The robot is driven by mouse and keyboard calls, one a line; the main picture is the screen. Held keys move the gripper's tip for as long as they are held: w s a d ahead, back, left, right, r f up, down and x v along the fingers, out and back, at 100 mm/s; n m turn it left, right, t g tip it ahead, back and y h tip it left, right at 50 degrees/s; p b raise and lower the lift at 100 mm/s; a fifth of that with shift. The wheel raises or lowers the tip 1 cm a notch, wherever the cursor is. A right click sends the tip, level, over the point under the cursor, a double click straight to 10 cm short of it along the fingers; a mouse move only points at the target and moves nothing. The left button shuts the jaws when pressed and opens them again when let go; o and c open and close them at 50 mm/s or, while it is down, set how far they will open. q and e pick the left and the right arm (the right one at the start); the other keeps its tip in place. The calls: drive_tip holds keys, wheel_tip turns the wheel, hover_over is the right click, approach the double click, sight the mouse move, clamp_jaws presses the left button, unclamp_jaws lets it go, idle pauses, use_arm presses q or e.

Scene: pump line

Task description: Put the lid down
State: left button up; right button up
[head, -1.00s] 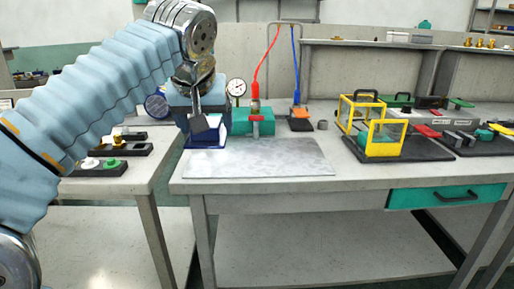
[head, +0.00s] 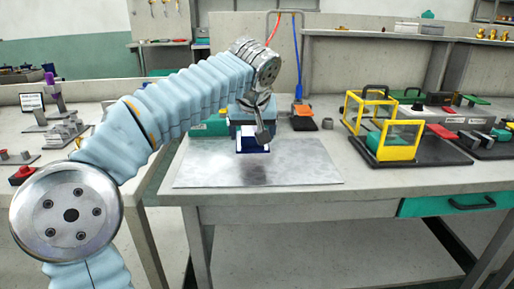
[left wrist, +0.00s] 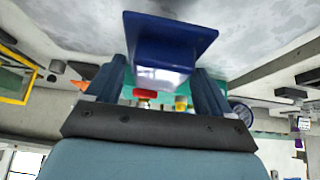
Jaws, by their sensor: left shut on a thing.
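My left gripper (head: 262,131) is shut on a blue lid (head: 253,146), which has a pale, shiny face in the head view. It holds the lid over the grey metal-looking mat (head: 205,172) on the bench, with a dark shadow on the mat just below. In the left wrist view the blue lid (left wrist: 172,35) sits between the two fingers, its wide flange toward the mat (left wrist: 265,30). The lid seems clear of the mat, but the gap is hard to judge. My right gripper is not in view.
A green block (head: 208,127) is behind the mat to the left. A side table (head: 40,145) holds small parts. The mat's right half is bare.

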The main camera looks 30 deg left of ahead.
sight(257, 146)
use_arm(q)
drive_tip(key=shift+w+d+f, duration=0.2)
drive_tip(key=shift+w+f, duration=0.3)
drive_tip(key=shift+f, duration=0.15)
drive_tip(key=shift+w+d+f+b, duration=0.1)
drive_tip(key=shift+f+b, duration=0.1)
drive_tip(key=shift+f, duration=0.7)
drive_tip(key=shift+w+f+b, duration=0.1)
drive_tip(key=shift+f+b, duration=0.05)
drive_tip(key=shift+f, duration=0.7)
drive_tip(key=shift+f, duration=0.1)
drive_tip(key=o, duration=0.9)
drive_tip(key=shift+o, duration=0.2)
